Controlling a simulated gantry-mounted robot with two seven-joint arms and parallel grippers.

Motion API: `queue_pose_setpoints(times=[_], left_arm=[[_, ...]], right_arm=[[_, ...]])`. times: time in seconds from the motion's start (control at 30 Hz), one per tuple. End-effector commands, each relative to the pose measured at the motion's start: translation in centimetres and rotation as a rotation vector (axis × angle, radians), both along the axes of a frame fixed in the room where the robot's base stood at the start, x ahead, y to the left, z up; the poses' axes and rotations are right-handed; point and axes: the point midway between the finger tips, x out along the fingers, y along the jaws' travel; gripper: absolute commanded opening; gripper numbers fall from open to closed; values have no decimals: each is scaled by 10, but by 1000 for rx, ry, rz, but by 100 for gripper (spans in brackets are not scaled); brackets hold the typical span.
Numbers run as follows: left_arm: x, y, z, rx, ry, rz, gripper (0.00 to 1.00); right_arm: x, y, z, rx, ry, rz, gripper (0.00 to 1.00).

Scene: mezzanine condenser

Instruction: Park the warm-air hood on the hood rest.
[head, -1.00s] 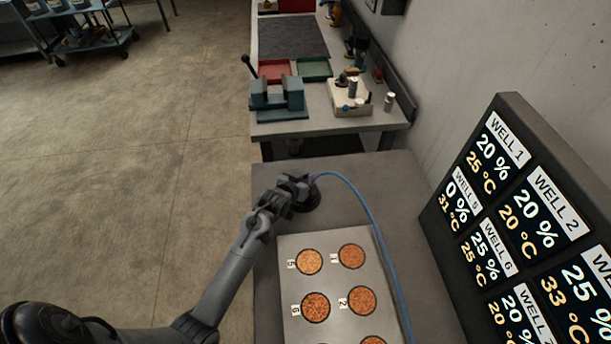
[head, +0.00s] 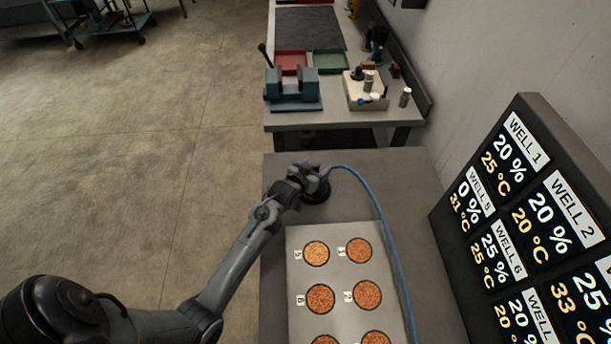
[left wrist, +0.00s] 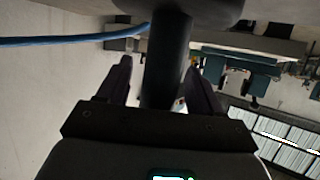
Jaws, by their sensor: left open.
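The warm-air hood (head: 317,193) is a dark round piece at the far end of the bench, beyond the well plate, with a blue hose running from it. My left gripper (head: 308,174) is at the hood and partly covers it. In the left wrist view the hood's dark body (left wrist: 195,8) is at the top edge. Its dark cylindrical handle (left wrist: 170,55) stands between the two fingers of my left gripper (left wrist: 158,68), which is open. I cannot make out a separate hood rest; what lies under the hood is hidden. My right gripper is not in view.
The pale plate (head: 335,278) has several round wells of orange grains. The blue hose (head: 385,225) arcs along its right side. A display panel (head: 530,215) stands at the right. A vise (head: 292,92) and a white box (head: 362,92) are on the farther bench (head: 330,121).

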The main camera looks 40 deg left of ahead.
Motion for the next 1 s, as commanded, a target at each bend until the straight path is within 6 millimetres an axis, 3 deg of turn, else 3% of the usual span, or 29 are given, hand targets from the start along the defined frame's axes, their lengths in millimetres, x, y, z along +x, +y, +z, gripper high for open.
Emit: queue_pose_setpoints(times=[0.4, 0.73, 0.87, 1.0], left_arm=[[-67, -12, 27, 0, 2, 0, 66], [-104, -23, 39, 2, 24, -10, 66], [-129, -44, 32, 11, 135, -48, 66], [-180, -83, 18, 24, 346, -122, 66]], right_arm=[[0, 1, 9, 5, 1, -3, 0], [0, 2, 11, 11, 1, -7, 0], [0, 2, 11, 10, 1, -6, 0], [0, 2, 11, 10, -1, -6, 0]])
